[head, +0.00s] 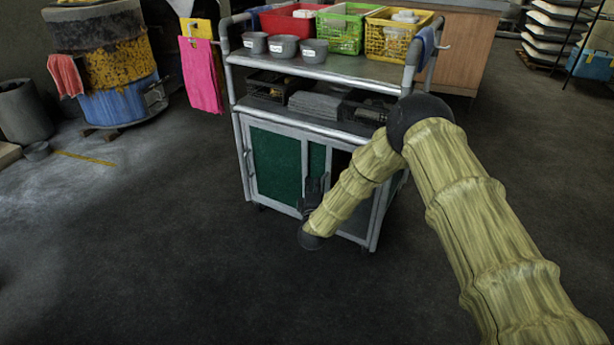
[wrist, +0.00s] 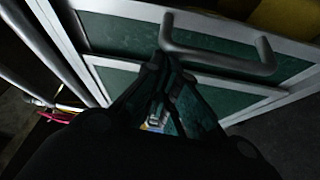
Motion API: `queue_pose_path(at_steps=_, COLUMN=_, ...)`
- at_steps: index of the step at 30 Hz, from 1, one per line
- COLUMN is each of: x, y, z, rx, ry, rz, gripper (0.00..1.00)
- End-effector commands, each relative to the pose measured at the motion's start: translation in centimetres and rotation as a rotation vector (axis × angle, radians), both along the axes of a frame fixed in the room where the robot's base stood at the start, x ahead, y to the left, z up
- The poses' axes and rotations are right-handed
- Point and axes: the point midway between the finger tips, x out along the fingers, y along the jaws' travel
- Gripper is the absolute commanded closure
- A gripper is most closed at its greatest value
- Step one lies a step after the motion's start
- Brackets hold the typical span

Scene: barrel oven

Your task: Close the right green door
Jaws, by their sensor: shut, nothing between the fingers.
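The right green door (head: 317,160) is on the front of a grey metal cart and shows as a narrow green strip right of the left green door (head: 274,165). A dark gap beside the strip shows the cabinet partly open. My arm hides much of the right side. My gripper (head: 313,186) is shut and empty, low in front of the doors. In the wrist view, my gripper's fingertips (wrist: 165,62) are close to the left end of a grey bar handle (wrist: 215,60) on a green panel; I cannot tell whether they touch.
The cart's top (head: 345,68) holds grey bowls (head: 284,47) and red, green and yellow baskets (head: 400,35). A pink cloth (head: 201,75) hangs at its left. A barrel (head: 108,65) stands at the far left. The floor (head: 170,250) in front and left is clear.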

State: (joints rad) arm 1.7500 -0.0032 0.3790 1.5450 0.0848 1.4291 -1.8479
Motion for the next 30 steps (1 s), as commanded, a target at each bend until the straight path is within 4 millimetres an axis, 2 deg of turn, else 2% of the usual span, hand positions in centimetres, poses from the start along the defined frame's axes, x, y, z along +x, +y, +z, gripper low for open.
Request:
queue_pose_path(at_steps=1, x=-0.3, y=-0.3, z=0.7, rx=-0.005, ry=0.0, rz=0.002, gripper=1.0)
queue_pose_path(at_steps=20, x=-3.6, y=-6.2, z=0.2, rx=-0.002, ry=0.002, rz=-0.001, gripper=1.0)
queue_pose_path(at_steps=30, x=-6.5, y=-11.3, z=0.2, rx=-0.002, ry=0.002, rz=-0.001, gripper=1.0)
